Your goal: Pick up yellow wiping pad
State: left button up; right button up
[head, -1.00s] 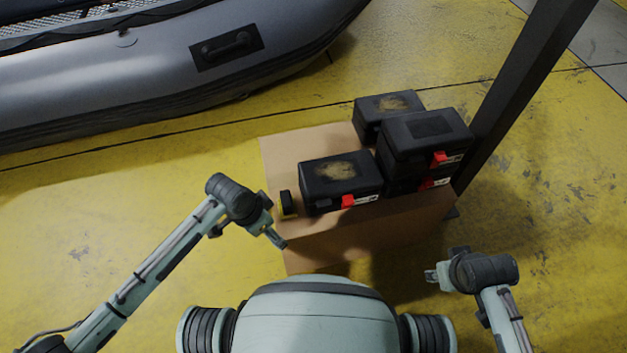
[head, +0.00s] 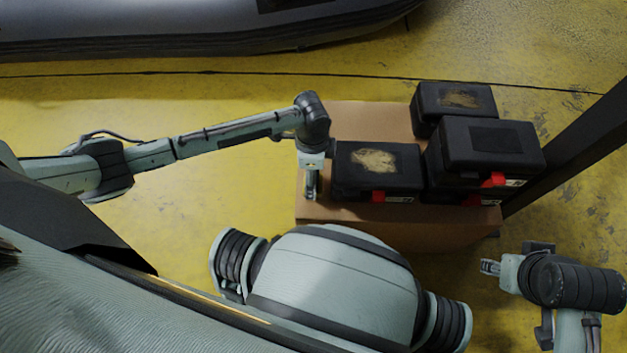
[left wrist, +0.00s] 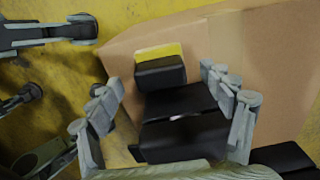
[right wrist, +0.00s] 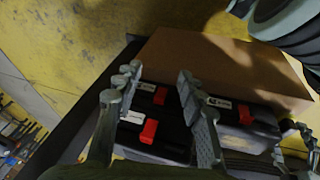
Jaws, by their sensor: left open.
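The wiping pad, a small block with a yellow layer and a black layer (left wrist: 159,70), shows in the left wrist view on the cardboard box. It lies between and slightly beyond the spread fingertips of my left gripper (left wrist: 162,82). In the head view my left gripper (head: 312,186) points down over the box's left end, beside a black case, and hides the pad. My left gripper is open; contact with the pad is not visible. My right gripper (head: 490,267) is off to the box's right. Its fingers are apart and empty in the right wrist view (right wrist: 157,76).
The cardboard box (head: 352,121) carries several black cases with red latches, the nearest (head: 378,182) close to the left gripper. A dark post (head: 570,150) stands at right. A grey inflatable boat (head: 150,30) lies beyond. Yellow floor is clear at left.

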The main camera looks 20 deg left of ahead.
pick_arm(q)
jog(key=shift+f, duration=1.35)
jog(key=c, duration=1.2)
jog(key=shift+c, duration=0.2)
pick_arm(e)
jog(key=shift+w+a+r+t, duration=0.3)
jog(key=shift+w+a+r, duration=0.05)
jog(key=shift+r, duration=0.15)
pick_arm(q)
jog(key=shift+r, duration=0.2)
pick_arm(e)
jog(key=shift+r, duration=0.1)
